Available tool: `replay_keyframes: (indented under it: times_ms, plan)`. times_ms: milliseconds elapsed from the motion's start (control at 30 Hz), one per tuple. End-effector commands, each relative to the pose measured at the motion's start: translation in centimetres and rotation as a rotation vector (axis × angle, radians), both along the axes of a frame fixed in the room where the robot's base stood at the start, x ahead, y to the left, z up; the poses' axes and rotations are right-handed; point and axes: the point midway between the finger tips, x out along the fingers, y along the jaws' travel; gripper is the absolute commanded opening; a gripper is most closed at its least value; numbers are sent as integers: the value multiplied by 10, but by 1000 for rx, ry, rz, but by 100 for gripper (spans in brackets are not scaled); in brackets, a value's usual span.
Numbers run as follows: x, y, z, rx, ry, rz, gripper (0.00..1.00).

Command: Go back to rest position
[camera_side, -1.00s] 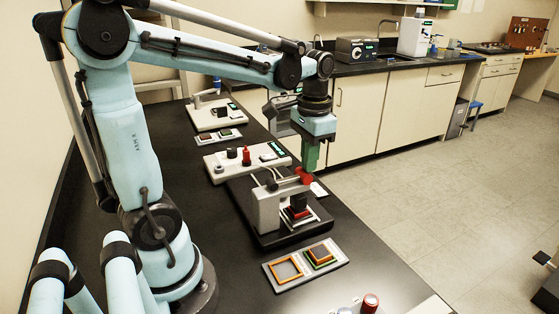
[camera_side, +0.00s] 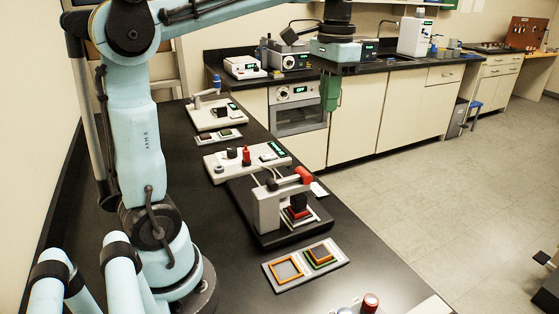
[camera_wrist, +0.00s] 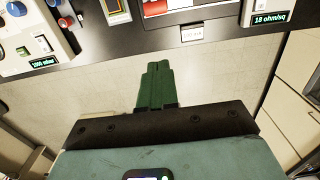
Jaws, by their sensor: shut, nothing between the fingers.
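My gripper (camera_side: 330,94) has green fingers that are shut with nothing between them. In the side view it hangs pointing down, raised well above the bench level and out past the bench's right edge, in front of the cabinets. In the wrist view the shut green fingers (camera_wrist: 157,82) show over the pale floor. The stylus profiler (camera_side: 268,207), with a grey bridge and a red-ended arm, stands on a black base on the bench, below and left of my gripper and apart from it.
On the black bench (camera_side: 190,245) are a two-place tray (camera_side: 284,284) with orange frames, a control box (camera_side: 220,168) with a red knob and another instrument (camera_side: 214,121). A back counter (camera_side: 395,66) carries several devices. The floor at right is open.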

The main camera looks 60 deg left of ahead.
Motion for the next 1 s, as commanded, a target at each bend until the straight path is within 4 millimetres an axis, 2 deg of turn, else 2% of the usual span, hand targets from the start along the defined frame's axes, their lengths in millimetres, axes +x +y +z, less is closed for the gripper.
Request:
replay_keyframes:
  times_ms: [133, 267, 600, 800, 1000]
  plan:
    - [-1, -3, 1, 3, -16, -1, 0]
    - [-7, -14, -10, 16, -85, -4, 0]
    - [-42, -55, -80, 31, -404, -5, 0]
    - [-61, -73, -120, 14, -563, -4, 0]
    - [-70, -80, -139, 1, -636, -2, 0]
